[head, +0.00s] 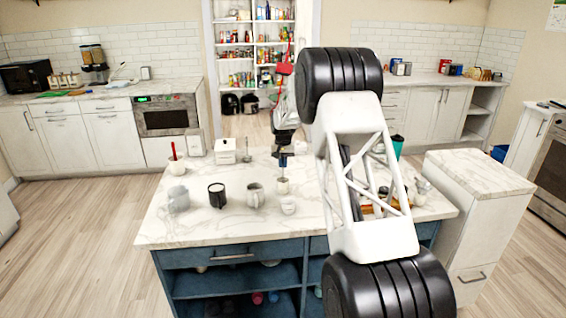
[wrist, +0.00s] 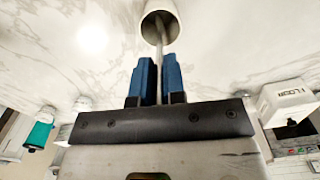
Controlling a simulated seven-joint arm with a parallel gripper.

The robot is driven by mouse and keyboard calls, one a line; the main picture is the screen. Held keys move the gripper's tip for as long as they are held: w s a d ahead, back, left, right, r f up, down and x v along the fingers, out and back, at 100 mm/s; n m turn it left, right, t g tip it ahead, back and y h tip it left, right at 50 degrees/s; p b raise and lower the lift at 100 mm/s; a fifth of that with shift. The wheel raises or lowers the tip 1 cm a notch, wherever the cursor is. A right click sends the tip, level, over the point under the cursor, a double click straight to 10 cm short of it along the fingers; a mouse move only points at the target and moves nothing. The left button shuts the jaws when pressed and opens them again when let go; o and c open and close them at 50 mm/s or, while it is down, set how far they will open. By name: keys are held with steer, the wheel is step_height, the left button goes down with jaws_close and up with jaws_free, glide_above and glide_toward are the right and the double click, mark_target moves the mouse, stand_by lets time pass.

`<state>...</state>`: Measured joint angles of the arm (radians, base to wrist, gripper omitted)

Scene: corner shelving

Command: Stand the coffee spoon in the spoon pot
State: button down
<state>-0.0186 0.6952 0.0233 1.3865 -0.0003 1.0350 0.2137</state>
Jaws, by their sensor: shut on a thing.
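My gripper (head: 283,160) is over the island counter, pointing down, with blue fingers that also show in the wrist view (wrist: 155,82). It is shut on the coffee spoon (wrist: 160,58), a thin, pale metal rod. A small white pot (head: 283,187), which I take to be the spoon pot, stands upright on the counter just below the gripper. In the wrist view, the spoon's far end reaches the mouth of this pot (wrist: 159,14). The end seems to lie within the rim; its depth, and whether it touches, I cannot tell.
A small white cup (head: 288,205), a grey mug (head: 255,196) and a black mug (head: 217,197) stand close by on the marble counter (head: 215,232). A white box (head: 225,151) stands behind. A teal cup (head: 397,145) is at the right. The counter's front left is clear.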

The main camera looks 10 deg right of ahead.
steer(key=c, duration=1.1)
jaws_free()
steer(key=shift+r, duration=3.9)
